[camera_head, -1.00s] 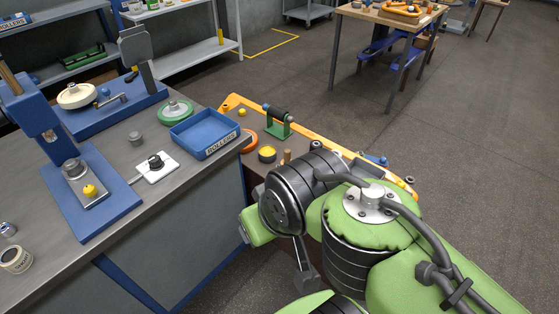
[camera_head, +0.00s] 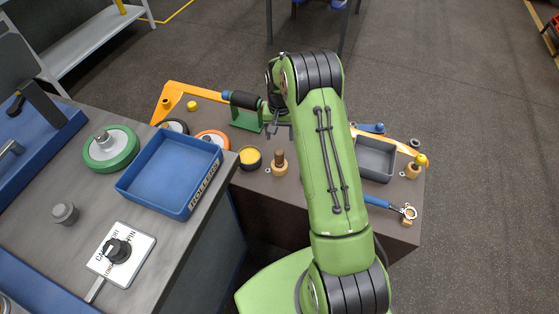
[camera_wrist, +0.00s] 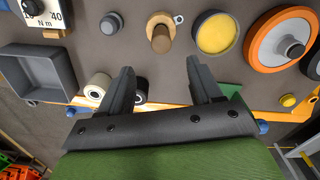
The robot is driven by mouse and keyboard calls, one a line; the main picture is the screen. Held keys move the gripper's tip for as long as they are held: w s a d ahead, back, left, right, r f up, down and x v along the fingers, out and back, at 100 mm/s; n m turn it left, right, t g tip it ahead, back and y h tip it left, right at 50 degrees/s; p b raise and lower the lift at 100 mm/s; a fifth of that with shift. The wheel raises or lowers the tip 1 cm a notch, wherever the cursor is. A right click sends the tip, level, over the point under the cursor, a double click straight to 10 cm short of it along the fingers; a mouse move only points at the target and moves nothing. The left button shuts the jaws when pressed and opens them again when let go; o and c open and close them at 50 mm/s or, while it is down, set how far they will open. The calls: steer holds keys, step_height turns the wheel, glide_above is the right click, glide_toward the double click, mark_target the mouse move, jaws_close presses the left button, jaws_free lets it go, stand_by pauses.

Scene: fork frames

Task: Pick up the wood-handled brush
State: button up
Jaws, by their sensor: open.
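A wooden piece with a tan base and a brown upright peg (camera_head: 279,163) stands on the brown table; it may be the wood-handled brush, though I see no bristles. In the wrist view this wooden piece (camera_wrist: 159,38) is at the top centre, beyond the fingertips and apart from them. My gripper (camera_wrist: 160,75) is open, with nothing between its fingers. In the head view my gripper (camera_head: 278,130) is partly hidden by my arm, beside the green roller stand (camera_head: 246,118) and behind the wooden piece.
A yellow-filled round tin (camera_head: 249,158) stands close left of the wooden piece. An orange-rimmed wheel (camera_wrist: 282,40) lies beyond it. A blue tray (camera_head: 170,174) sits on the adjoining bench.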

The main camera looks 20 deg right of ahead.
mark_target(279, 159)
step_height(279, 159, down, 15)
steer(key=b, duration=0.3)
steer(key=shift+a+r+b, duration=0.1)
steer(key=shift+r+b, duration=0.1)
steer(key=shift+b, duration=0.2)
steer(key=shift+r, duration=0.15)
steer(key=shift+c, duration=0.4)
steer(key=c, duration=1)
step_height(279, 159, up, 10)
steer(key=p, duration=0.2)
steer(key=shift+p, duration=0.4)
steer(key=shift+c, duration=0.2)
